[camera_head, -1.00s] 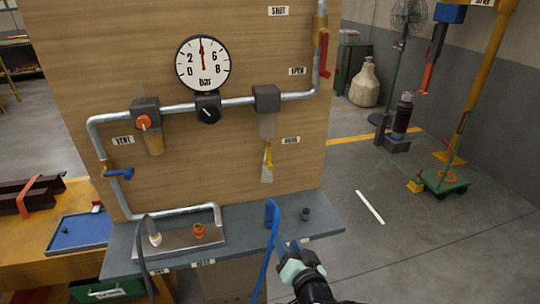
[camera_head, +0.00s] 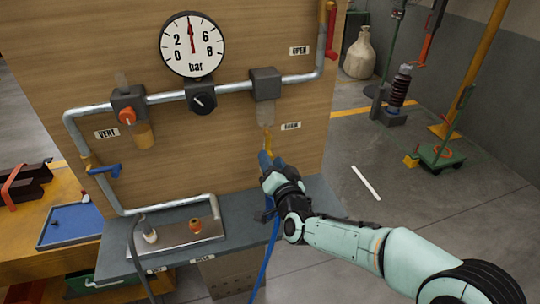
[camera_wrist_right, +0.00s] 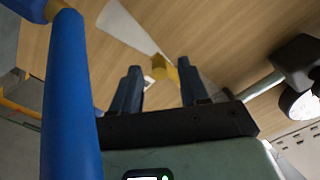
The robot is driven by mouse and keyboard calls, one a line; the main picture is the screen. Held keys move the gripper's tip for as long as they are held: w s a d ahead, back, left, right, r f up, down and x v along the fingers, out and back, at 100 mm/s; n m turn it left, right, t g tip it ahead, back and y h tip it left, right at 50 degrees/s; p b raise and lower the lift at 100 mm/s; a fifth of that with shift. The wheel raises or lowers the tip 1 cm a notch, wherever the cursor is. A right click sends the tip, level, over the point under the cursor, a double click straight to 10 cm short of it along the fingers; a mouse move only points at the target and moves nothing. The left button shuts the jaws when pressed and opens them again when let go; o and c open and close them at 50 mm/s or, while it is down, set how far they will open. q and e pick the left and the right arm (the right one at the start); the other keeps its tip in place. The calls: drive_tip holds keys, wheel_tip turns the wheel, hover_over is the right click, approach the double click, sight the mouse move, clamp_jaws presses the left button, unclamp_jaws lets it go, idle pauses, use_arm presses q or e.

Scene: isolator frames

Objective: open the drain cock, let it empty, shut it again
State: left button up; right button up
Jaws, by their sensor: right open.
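The yellow drain cock (camera_head: 268,140) hangs under a clear bowl (camera_head: 266,115) below a dark square housing (camera_head: 265,83) on the pipe. A label (camera_head: 290,127) is beside it. My right gripper (camera_head: 268,160) is just below the cock, pointing up at it, with its fingers apart. In the right wrist view, the cock (camera_wrist_right: 158,68) shows in the gap between the two dark blue fingertips (camera_wrist_right: 158,72). I see no contact, and the distance in depth is hard to tell. My left gripper is not in view.
The gauge (camera_head: 193,45) has its red needle pointing almost straight up. An orange-knobbed unit (camera_head: 127,116) and a blue lever (camera_head: 103,169) are at left. A blue hose (camera_head: 270,255) hangs below my gripper. A thick blue cylinder (camera_wrist_right: 68,100) is close to the wrist camera.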

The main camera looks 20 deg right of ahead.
drive_tip(key=shift+w, duration=1.1)
clamp_jaws()
drive_tip(key=shift+d+r, duration=0.2)
drive_tip(key=shift+d, duration=0.1)
unclamp_jaws()
drive_tip(key=shift+a+f, duration=0.1)
drive_tip(key=shift+a, duration=0.05)
